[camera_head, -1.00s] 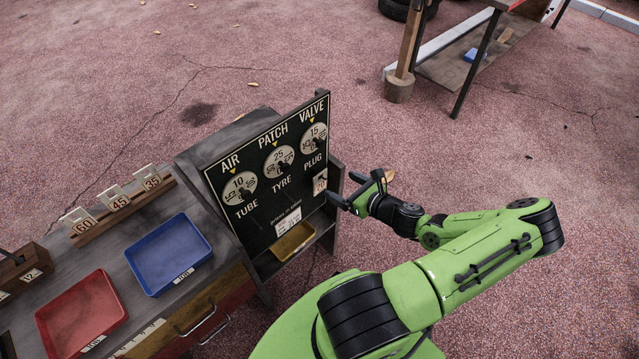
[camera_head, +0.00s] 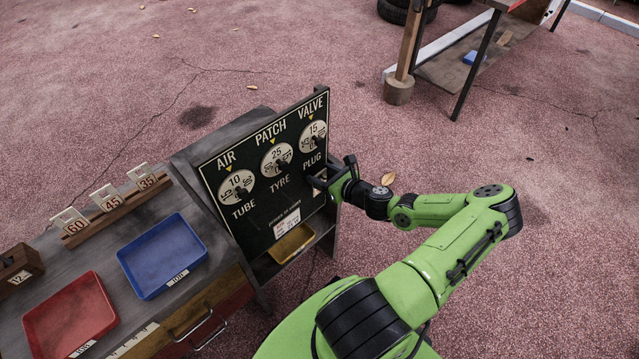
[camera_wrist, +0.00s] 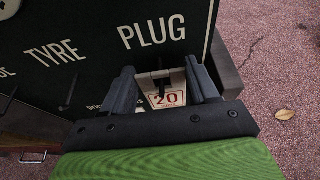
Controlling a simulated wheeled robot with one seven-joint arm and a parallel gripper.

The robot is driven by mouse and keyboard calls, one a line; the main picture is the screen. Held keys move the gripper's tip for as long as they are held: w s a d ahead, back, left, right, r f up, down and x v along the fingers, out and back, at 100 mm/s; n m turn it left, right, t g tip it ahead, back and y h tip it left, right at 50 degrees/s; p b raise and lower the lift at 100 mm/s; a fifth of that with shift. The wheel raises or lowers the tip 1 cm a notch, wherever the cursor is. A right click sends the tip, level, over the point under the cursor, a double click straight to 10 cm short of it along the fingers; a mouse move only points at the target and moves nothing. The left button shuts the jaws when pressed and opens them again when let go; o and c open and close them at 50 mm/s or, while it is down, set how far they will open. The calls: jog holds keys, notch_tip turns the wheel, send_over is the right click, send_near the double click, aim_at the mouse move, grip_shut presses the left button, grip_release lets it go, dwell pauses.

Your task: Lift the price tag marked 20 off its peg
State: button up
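The price tag marked 20 (camera_wrist: 167,98) hangs on the black price board (camera_wrist: 95,25) below the word PLUG, in the wrist view. Its sides are partly covered by my fingers. My gripper (camera_wrist: 163,88) is open, with one finger on each side of the tag; I cannot tell whether they touch it. The peg at the tag's top is only partly visible as a dark shape.
The board carries several round dials and an empty peg (camera_wrist: 70,88) under TYRE. A yellow tray (camera_head: 292,243) sits below the board. A blue tray (camera_head: 162,255), a red tray (camera_head: 70,318) and standing tags 60, 45 and 35 (camera_head: 108,198) are on the cart to the left.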

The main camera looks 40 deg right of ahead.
jog(key=c, duration=0.7)
jog(key=shift+r, duration=0.15)
jog(key=shift+r+p, duration=0.7)
jog(key=shift+r, duration=0.2)
jog(key=s+p, duration=0.2)
jog(key=s, duration=1.6)
jog(key=shift+d+f+p, duration=0.2)
jog(key=shift+f+p, duration=0.05)
jog(key=shift+p, duration=0.1)
jog(key=shift+s, duration=0.1)
